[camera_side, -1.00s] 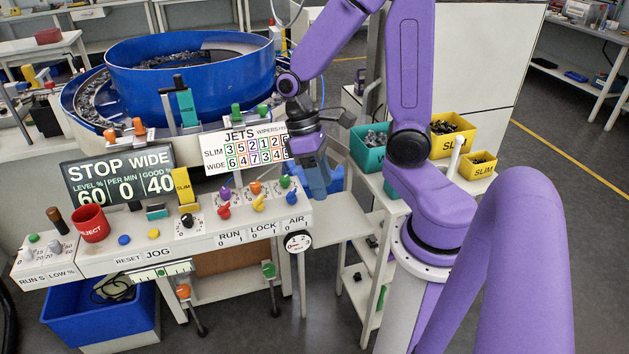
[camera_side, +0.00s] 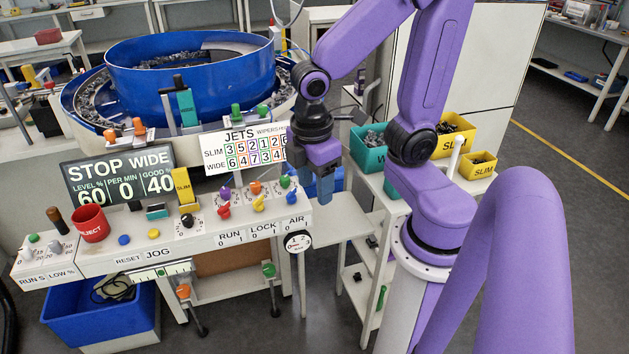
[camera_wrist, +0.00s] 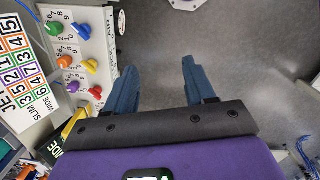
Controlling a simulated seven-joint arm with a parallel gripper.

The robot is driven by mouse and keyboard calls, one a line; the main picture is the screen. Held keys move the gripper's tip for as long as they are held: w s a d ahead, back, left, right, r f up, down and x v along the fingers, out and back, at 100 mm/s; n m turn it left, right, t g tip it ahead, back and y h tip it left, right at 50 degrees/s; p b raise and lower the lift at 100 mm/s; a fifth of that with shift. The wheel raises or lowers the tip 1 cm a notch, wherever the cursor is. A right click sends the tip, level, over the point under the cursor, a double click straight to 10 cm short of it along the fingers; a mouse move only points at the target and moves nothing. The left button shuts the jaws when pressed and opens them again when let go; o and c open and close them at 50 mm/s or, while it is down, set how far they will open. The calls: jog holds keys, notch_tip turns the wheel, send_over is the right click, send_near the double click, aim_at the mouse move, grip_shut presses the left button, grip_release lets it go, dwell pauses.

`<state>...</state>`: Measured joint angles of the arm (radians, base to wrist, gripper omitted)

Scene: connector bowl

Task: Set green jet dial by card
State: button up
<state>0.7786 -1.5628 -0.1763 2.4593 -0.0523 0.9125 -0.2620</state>
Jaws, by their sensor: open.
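The green jet dial (camera_side: 285,182) is a small green knob at the right end of the panel's dial rows. In the wrist view the green dial (camera_wrist: 54,28) is at upper left, with digits around it; its exact setting is too small to read. The JETS card (camera_side: 243,150) stands behind the panel, with SLIM and WIDE rows of digits in coloured boxes; it also shows tilted in the wrist view (camera_wrist: 22,58). My gripper (camera_side: 322,192) has blue fingers, open and empty, pointing down right of the panel's end. In the wrist view its fingertips (camera_wrist: 158,72) have only floor between them.
Orange (camera_side: 255,187), purple (camera_side: 225,194), red, yellow and blue knobs sit close to the green dial. The display (camera_side: 118,184) reads STOP WIDE. A blue bowl (camera_side: 190,75) is behind. Teal (camera_side: 369,155) and yellow bins stand to the right.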

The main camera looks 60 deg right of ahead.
jog(key=shift+s+a+r+n, duration=0.1)
jog(key=shift+a+r+n, duration=0.2)
jog(key=shift+n, duration=0.1)
jog(key=s+a+y, duration=0.1)
jog(key=s, duration=0.5)
jog(key=shift+s+a+r+m, duration=0.3)
jog(key=shift+s+r, duration=0.05)
jog(key=shift+r, duration=0.05)
